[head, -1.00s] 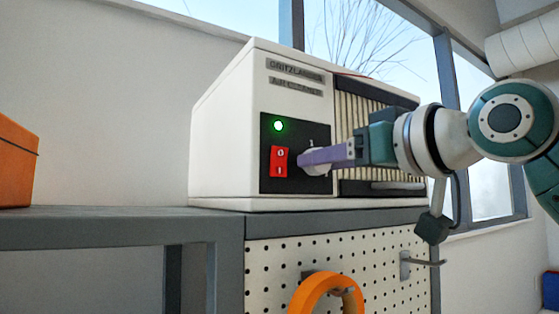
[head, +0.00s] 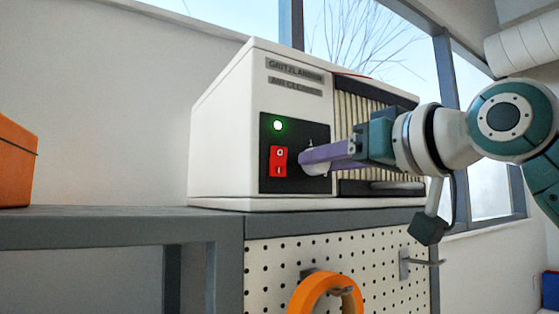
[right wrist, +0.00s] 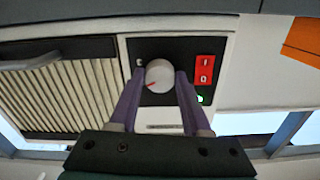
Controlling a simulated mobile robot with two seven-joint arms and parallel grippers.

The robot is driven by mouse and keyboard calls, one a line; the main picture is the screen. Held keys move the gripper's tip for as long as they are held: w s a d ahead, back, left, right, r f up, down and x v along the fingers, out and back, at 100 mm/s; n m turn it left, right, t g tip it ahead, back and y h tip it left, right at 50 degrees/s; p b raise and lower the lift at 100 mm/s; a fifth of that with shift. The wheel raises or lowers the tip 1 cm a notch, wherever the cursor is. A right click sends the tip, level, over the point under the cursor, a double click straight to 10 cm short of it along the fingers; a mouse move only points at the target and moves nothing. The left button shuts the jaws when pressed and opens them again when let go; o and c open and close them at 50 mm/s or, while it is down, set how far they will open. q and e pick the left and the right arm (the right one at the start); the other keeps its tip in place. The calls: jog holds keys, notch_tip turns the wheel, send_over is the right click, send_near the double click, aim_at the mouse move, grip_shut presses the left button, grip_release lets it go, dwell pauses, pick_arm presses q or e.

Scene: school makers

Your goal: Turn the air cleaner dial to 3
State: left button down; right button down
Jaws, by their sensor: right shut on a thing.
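The white air cleaner (head: 222,140) stands on a grey bench. Its black control panel (head: 268,182) has a lit green light (head: 278,126), a red switch (head: 279,162) and a round white dial (right wrist: 160,77). In the head view the dial is mostly hidden behind purple fingers. My right gripper (head: 312,160) is shut on the dial, one finger on each side in the right wrist view. That view looks upside down; the dial's red pointer line slants to the lower left there. The panel's numbers are too small or hidden to read surely. My left gripper is not in view.
A ribbed grille (head: 362,112) lies right of the panel, behind my right gripper. An orange box (head: 16,160) sits at the left on the bench (head: 120,226). Below, a pegboard (head: 262,262) carries an orange ring (head: 297,300). The bench between box and cleaner is clear.

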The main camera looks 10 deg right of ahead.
jog(key=m, duration=1)
jog(key=shift+a+r+m, duration=0.1)
jog(key=shift+m, duration=0.2)
dwell(0.4)
jog(key=shift+c, duration=1.8)
grip_release()
jog(key=shift+s, duration=0.1)
jog(key=v, duration=1)
